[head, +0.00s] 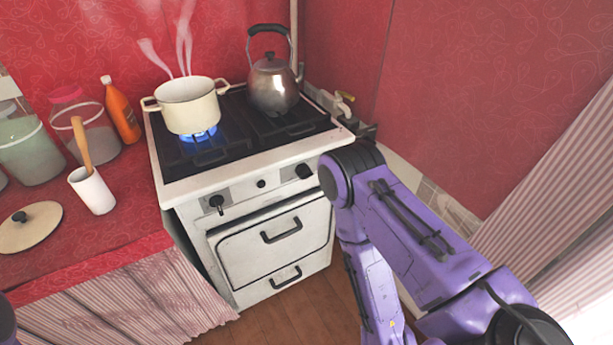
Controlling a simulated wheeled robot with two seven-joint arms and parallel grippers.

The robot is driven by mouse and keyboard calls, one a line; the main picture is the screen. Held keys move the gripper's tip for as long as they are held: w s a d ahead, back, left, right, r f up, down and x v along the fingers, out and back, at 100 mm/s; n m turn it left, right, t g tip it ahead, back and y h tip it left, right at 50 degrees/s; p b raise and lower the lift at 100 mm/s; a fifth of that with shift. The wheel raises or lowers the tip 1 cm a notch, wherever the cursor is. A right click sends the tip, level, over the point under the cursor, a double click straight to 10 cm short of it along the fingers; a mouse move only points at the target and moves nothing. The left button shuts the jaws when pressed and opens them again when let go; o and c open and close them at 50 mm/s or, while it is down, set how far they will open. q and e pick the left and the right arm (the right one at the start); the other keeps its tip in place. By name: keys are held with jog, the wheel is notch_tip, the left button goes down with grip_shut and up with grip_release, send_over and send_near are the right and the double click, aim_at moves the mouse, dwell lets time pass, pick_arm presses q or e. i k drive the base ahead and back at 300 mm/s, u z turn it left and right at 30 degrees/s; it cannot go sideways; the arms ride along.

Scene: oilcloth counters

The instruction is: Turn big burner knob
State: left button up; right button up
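The stove (249,158) is white with a black top. Its front panel has a black knob (216,204) on the left, a black knob (304,171) on the right and a smaller black knob (261,184) between them. A blue flame (199,135) burns under the cream pot (189,106); the burner beneath is mostly hidden. A metal kettle (273,86) stands on the right rear of the stove, with no flame visible under it. My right arm comes in from the lower right, its bent joint just right of the right knob. Neither gripper shows.
A red counter at left holds a white cup (92,190) with a wooden utensil, a round lid (30,227), jars (31,151) and an orange bottle (121,112). A gas valve (343,103) is on the right wall. The floor (282,315) before the stove is clear.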

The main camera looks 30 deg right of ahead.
aim_at(303, 170)
jog(key=z, duration=0.45)
jog(key=k, duration=0.55)
jog(key=z, duration=1.35)
jog(key=i, duration=0.6)
jog(key=u, duration=0.15)
